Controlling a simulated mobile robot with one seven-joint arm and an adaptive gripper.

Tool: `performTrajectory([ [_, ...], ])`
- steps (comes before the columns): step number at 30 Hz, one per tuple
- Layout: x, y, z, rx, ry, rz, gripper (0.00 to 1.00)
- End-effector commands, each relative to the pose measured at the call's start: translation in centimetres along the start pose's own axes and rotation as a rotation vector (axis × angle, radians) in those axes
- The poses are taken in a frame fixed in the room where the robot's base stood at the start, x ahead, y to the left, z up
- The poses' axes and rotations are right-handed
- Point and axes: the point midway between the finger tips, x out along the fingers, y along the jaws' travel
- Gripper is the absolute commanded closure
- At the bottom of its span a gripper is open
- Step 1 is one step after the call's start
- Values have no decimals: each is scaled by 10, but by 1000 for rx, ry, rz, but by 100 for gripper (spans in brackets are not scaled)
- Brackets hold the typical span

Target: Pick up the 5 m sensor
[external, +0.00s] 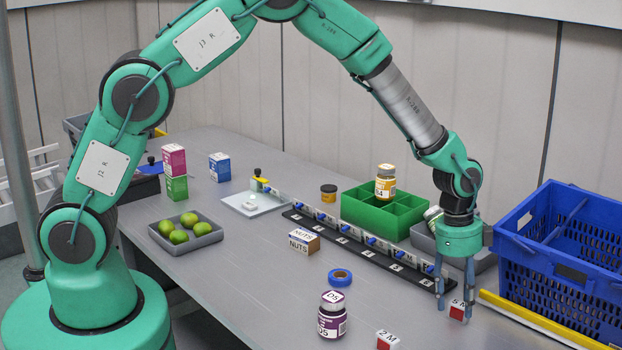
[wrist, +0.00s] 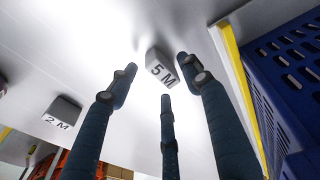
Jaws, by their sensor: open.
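The 5 m sensor (external: 457,311) is a small block with a white top lettered "5 M" and a red face. It stands near the right end of the grey table. My gripper (external: 455,300) points down over it, with its fingers spread. In the wrist view the 5 m sensor (wrist: 160,66) shows its "5 M" label between the tips of my three open fingers (wrist: 158,85). I cannot tell whether any finger touches it. A similar block lettered "2 M" (external: 387,340) stands to the left, nearer the front; the 2 M block also shows in the wrist view (wrist: 62,112).
A blue crate (external: 560,262) and a yellow strip (external: 530,318) lie close on the right. A black rail with labelled slots (external: 360,246) runs behind my gripper. A purple-labelled jar (external: 332,315) and blue tape roll (external: 340,277) stand to the left.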

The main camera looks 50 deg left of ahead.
Motion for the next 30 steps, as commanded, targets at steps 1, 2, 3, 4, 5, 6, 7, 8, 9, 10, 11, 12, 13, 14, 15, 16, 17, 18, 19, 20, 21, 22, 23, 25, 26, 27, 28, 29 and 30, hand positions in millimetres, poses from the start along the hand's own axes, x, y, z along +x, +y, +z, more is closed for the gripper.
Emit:
performTrajectory([
  [1, 8, 0, 1, 0, -1, 2, 51],
  [2, 11, 0, 0, 0, -1, 2, 51],
  [3, 15, 0, 0, 0, -1, 1, 51],
  [4, 17, 0, 0, 0, -1, 1, 51],
  [5, 20, 0, 0, 0, -1, 1, 51],
  [6, 22, 0, 0, 0, 0, 0, 51],
  [7, 23, 0, 0, 0, 0, 0, 51],
  [8, 24, 0, 0, 0, 0, 0, 51],
  [9, 24, 0, 0, 0, 0, 0, 51],
  [10, 24, 0, 0, 0, 0, -1, 51],
  [11, 24, 0, 0, 0, 0, -1, 51],
  [12, 24, 0, 0, 0, 0, -1, 51],
  [13, 24, 0, 0, 0, 0, -1, 51],
  [14, 24, 0, 0, 1, 0, 0, 51],
  [15, 24, 0, 0, 1, 0, 0, 51],
  [16, 24, 0, 0, 1, 0, 0, 51],
  [17, 24, 0, 0, 1, 0, 0, 51],
  [18, 24, 0, 0, 1, 0, 0, 51],
  [19, 24, 0, 0, 0, 0, 0, 51],
  [20, 24, 0, 0, 0, 0, 0, 51],
  [21, 24, 0, 0, 1, 0, 0, 51],
  [22, 24, 0, 0, 1, 0, 0, 51],
  [23, 24, 0, 0, 1, 0, 0, 51],
  [25, 24, 0, 0, 1, 0, 0, 55],
  [26, 24, 0, 0, 1, 0, 0, 61],
  [27, 24, 0, 0, 1, 0, 0, 69],
  [28, 24, 0, 0, 1, -1, 0, 75],
  [29, 24, 0, 0, 1, -1, 0, 81],
  [30, 24, 0, 0, 1, -1, 0, 89],
])
